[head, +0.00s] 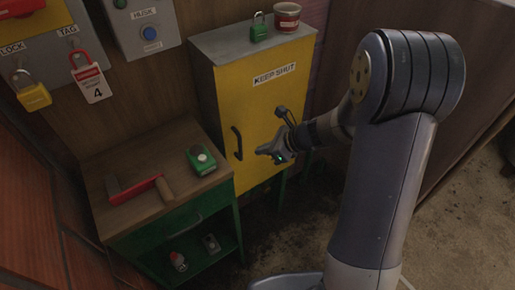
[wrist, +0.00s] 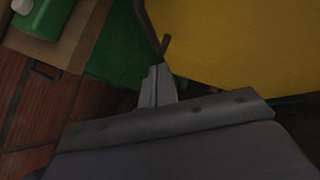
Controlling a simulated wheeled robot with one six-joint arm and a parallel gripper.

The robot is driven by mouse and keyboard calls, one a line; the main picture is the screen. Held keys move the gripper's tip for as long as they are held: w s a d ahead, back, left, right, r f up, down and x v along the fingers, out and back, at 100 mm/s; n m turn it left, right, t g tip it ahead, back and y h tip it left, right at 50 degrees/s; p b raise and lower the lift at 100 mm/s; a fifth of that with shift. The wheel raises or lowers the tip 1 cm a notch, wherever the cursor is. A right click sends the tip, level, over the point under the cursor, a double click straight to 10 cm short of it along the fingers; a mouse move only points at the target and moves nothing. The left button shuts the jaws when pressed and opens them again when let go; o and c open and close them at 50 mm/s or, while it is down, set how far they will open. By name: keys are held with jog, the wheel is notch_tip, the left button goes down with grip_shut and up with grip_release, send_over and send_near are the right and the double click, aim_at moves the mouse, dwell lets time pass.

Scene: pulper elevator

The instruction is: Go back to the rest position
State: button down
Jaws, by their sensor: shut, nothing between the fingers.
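My gripper (head: 268,152) is shut and empty in front of the yellow cabinet door in the head view. In the wrist view its closed fingers (wrist: 160,72) point toward the lower edge of the yellow door (wrist: 240,45). The cabinet (head: 228,97) bears a "KEEP SHUT" label, and its door looks closed. The dark door handle (head: 237,143) is left of my gripper, and they look apart in the head view. My arm reaches in from the right and covers part of the cabinet's right side.
A wooden-topped green bench (head: 150,214) stands left of the cabinet, with a red-handled tool (head: 136,188) and a green device (head: 200,160) on it. A green padlock (head: 259,28) and a mug (head: 287,17) stand on the cabinet. A yellow padlock (head: 31,92) and a tag (head: 93,84) hang at left.

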jog(key=v, duration=1)
jog(key=shift+w, duration=0.1)
jog(key=a+r+x, duration=0.1)
jog(key=x, duration=1.1)
jog(key=shift+w+a, duration=0.35)
jog(key=shift+a, duration=0.1)
jog(key=shift+r, duration=0.1)
